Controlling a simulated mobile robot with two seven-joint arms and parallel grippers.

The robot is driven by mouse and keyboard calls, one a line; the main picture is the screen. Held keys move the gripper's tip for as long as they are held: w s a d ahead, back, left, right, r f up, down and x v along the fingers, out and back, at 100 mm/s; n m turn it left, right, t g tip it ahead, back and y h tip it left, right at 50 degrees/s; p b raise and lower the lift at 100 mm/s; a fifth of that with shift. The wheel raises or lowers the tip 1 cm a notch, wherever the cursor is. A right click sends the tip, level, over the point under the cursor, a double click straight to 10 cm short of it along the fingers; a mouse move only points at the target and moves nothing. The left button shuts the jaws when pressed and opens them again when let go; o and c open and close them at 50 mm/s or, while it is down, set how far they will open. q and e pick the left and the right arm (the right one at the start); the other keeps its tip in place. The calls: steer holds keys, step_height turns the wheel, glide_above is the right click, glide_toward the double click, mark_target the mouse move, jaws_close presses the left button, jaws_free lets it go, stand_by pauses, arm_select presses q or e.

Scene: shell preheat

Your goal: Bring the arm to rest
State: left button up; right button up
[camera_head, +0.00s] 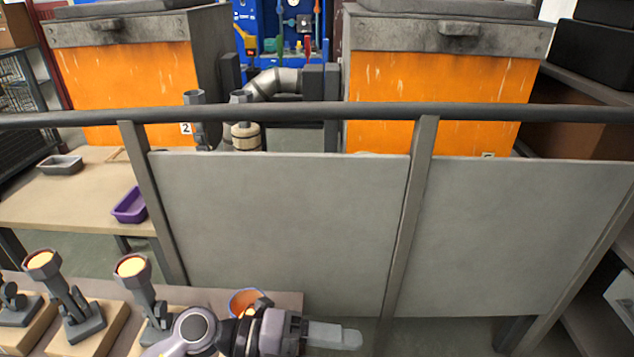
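My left arm (195,331) comes in along the bottom edge, left of the middle. Its gripper (335,336) points to the right, just past the right end of the low table. The fingers are seen from the side as one pale grey shape, so any gap between them is hidden. I see nothing held in it. My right gripper is not in view. A round cup with an orange inside (243,301) shows behind the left wrist, partly hidden by it.
Dark stands with glowing round tops (131,265) stand on wooden blocks at lower left. A grey railing with panels (280,225) crosses the view. Behind it are two orange-fronted furnaces (440,100). A purple tray (130,206) and grey tray (60,165) lie on a wooden bench.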

arm_select(q)
step_height(320, 180, up, 5)
steer(key=w+a+n+t+h+p, duration=0.2)
steer(key=n+t+h, duration=0.1)
steer(key=n+t, duration=0.4)
steer(key=w+a+f+n+t+y+p, duration=0.2)
steer(key=w+a+n+t+y, duration=0.1)
steer(key=a+n+t+y, duration=0.75)
steer(key=s+a+f+n+g+y+p, duration=0.1)
steer(key=s+a+f+n+g+y, duration=0.1)
steer(key=s+a+f+n, duration=0.3)
steer(key=s+a+f+n+g+y+p, duration=0.1)
steer(key=s+a+f+n+g+y, duration=0.2)
steer(key=f+n, duration=0.6)
steer(key=s+a+f+y, duration=0.1)
steer(key=s+a, duration=0.1)
steer(key=s, duration=0.1)
steer(key=shift+s+f+g+p, duration=0.15)
steer(key=shift+g+p, duration=0.2)
steer(key=shift+a+n+y, duration=0.1)
steer(key=shift+n+y, duration=0.15)
